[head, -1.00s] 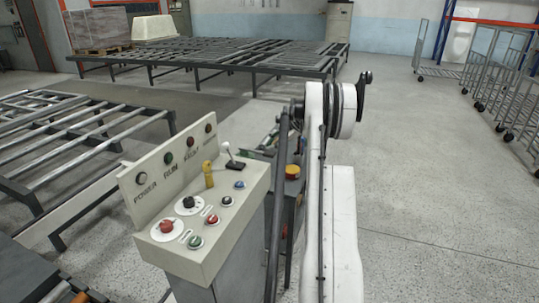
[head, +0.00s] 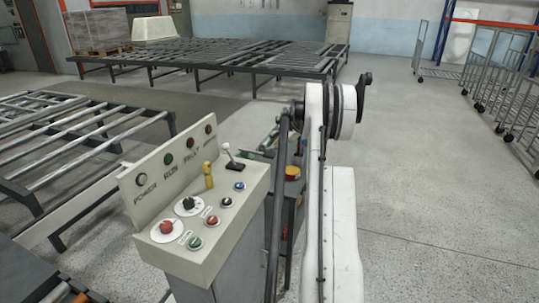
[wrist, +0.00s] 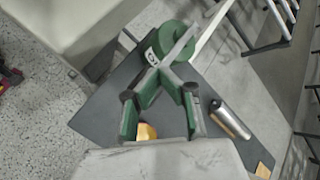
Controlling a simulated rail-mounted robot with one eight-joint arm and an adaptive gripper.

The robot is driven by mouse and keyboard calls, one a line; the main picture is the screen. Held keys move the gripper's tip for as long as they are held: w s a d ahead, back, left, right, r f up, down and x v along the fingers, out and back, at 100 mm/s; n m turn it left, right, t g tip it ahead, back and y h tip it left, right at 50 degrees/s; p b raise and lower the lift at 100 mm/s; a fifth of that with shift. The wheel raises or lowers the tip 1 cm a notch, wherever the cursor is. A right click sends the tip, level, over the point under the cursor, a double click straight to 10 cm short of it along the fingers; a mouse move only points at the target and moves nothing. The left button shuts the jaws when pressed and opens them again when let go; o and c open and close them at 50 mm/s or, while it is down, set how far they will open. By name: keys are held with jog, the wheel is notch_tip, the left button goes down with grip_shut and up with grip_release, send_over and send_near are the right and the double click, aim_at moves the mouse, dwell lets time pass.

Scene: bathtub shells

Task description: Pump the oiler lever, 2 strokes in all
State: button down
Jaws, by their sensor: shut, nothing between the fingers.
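The oiler shows in the wrist view as a round green body (wrist: 176,40) with a pale label, standing on a dark top. A flat grey metal bar, seemingly its lever (wrist: 181,46), slopes across it. My gripper (wrist: 166,72), with green-padded fingers, is shut and empty. Its fingertips meet at or just in front of the lever's lower end; I cannot tell whether they touch. In the head view my arm hides the gripper and most of the oiler's place.
A silver cylinder (wrist: 230,118) and a yellow object (wrist: 146,131) are near the fingers on the dark top (wrist: 100,112). A control panel (head: 205,240) with knobs and buttons stands left of my arm.

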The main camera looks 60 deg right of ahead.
aim_at(271, 154)
jog(key=shift+f+b, duration=0.45)
jog(key=shift+f+b, duration=1.3)
jog(key=shift+f, duration=0.5)
dwell(2.2)
jog(key=shift+r, duration=0.1)
dwell(0.5)
jog(key=shift+r+p, duration=0.7)
jog(key=shift+r, duration=1.45)
jog(key=shift+r+p, duration=0.85)
jog(key=shift+r, duration=1.65)
